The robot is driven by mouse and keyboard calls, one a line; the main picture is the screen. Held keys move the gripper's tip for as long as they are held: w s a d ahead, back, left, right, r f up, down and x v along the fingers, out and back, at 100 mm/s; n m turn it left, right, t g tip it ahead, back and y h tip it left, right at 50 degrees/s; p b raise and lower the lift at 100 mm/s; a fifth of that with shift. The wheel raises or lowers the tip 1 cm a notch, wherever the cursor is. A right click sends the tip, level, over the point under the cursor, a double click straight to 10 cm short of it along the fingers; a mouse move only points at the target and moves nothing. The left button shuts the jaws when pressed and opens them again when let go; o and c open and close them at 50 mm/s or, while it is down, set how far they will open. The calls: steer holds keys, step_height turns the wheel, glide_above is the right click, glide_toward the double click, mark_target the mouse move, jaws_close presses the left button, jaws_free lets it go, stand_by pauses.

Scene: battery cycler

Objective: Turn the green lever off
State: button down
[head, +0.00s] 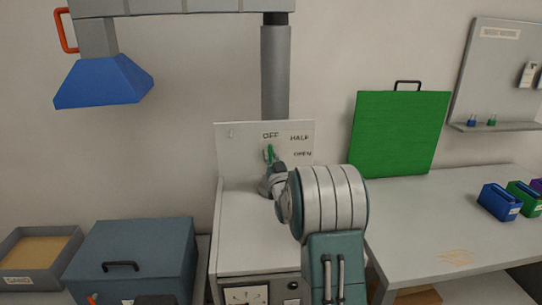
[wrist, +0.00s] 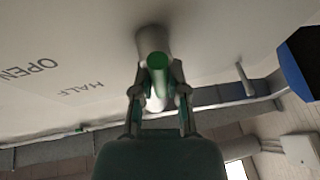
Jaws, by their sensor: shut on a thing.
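The green lever (head: 270,152) is on a pale upright panel (head: 235,150) marked OFF, HALF and OPEN. In the head view its green part shows just below the OFF mark (head: 271,135), to the left of HALF and OPEN. My gripper (head: 270,178) is at the lever, and my arm hides its lower part. In the wrist view the rounded green end of the lever (wrist: 157,63) sits between the two fingers of my gripper (wrist: 158,85), which are shut on it. The OPEN and HALF marks appear upside down at the left there.
A grey pipe (head: 275,75) rises behind the panel. A blue hood (head: 105,80) hangs at upper left. A blue-grey box (head: 135,255) and a sand tray (head: 40,255) stand at lower left. A green board (head: 400,133) leans on the wall above the right table (head: 430,215).

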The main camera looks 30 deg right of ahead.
steer(key=shift+w+r+n, duration=0.1)
steer(key=shift+r+n, duration=0.05)
steer(key=shift+n, duration=0.25)
steer(key=c, duration=0.6)
jaws_free()
steer(key=shift+c, duration=0.2)
steer(key=v, duration=1.2)
steer(key=shift+w, duration=0.1)
